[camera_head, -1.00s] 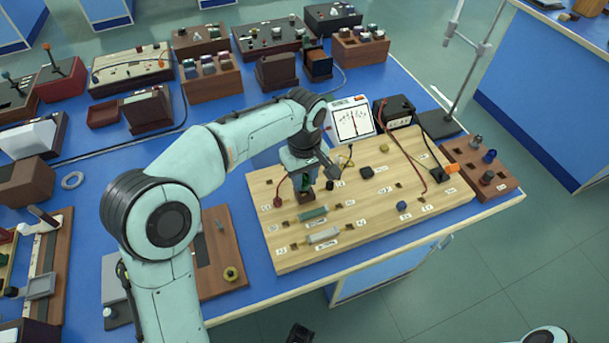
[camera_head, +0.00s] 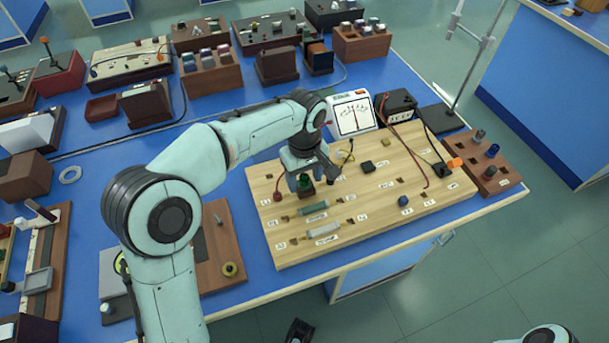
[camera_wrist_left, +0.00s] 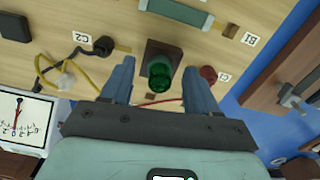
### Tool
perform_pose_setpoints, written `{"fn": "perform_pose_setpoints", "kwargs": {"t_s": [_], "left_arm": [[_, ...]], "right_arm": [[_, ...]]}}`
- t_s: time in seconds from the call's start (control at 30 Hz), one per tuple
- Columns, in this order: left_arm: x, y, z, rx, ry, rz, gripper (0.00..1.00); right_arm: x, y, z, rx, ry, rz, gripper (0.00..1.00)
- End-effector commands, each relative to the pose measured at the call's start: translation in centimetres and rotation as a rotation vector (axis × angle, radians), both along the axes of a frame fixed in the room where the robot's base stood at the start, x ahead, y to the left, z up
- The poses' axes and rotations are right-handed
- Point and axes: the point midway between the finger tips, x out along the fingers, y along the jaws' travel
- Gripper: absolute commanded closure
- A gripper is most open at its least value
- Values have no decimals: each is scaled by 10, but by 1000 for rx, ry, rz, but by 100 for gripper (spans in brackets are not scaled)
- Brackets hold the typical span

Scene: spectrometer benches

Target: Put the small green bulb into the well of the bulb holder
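The small green bulb (camera_wrist_left: 160,74) stands over the dark brown square bulb holder (camera_wrist_left: 153,50) on the wooden board. Its lower end is hidden by its own body, but it appears to stand in the holder's well. My left gripper (camera_wrist_left: 159,68) is open, with one finger on each side of the bulb and a gap to both. In the head view, the left gripper (camera_head: 303,174) is above the holder (camera_head: 304,194), and the green bulb (camera_head: 306,187) shows just below the fingers. A dark part (camera_head: 298,332) at the bottom edge may be my right gripper; its fingers are unclear.
The wooden board (camera_head: 375,220) carries resistors, a red post (camera_head: 278,196), plugs and wires. A meter (camera_head: 352,115) and black box (camera_head: 395,105) stand behind it. A brown rack (camera_head: 490,165) stands at the right. A yellow wire and black plug (camera_wrist_left: 103,46) lie near the left finger.

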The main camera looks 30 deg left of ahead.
Motion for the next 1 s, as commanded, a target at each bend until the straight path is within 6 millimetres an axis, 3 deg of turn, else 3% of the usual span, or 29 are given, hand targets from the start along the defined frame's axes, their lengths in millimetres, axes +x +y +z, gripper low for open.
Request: {"fn": "perform_pose_setpoints", "kwargs": {"t_s": [0.23, 0.7, 1.0], "left_arm": [[1, 0, 13, 1, -3, 0, 40], [1, -1, 111, -1, -4, 0, 40], [0, 0, 134, 0, 0, 0, 40]], "right_arm": [[-1, 0, 3, 0, 3, 1, 57], [-9, 1, 23, 6, 37, 9, 57], [-11, 0, 28, 7, 46, 9, 57]]}}
